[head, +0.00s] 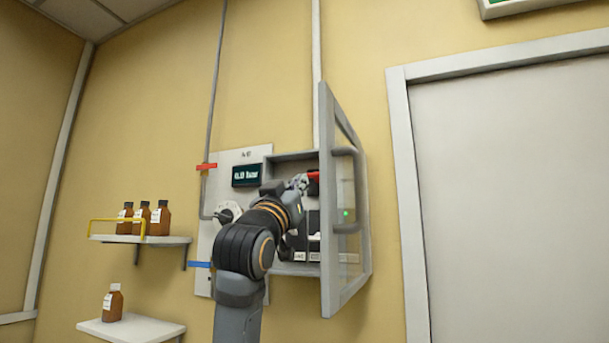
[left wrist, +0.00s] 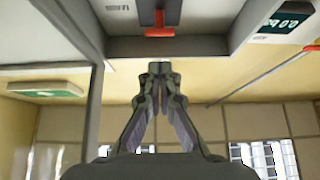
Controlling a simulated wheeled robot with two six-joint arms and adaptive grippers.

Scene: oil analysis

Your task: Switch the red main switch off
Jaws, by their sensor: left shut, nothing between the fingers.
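The red main switch (head: 314,176) shows as a small red lever inside the open wall cabinet (head: 292,269). My left gripper (head: 301,181) is shut and empty, in front of the cabinet opening and just left of the switch in the head view. In the left wrist view its closed fingertips (left wrist: 160,67) point at the switch, with a visible gap between them in the picture. My left arm hides part of the cabinet's inside. My right gripper is not in view.
The cabinet's glazed door (head: 327,250) stands open to the right of my left arm. A panel with a lit display (head: 246,175) and a round dial (head: 229,211) is on the left. Brown bottles (head: 160,218) stand on a shelf further left.

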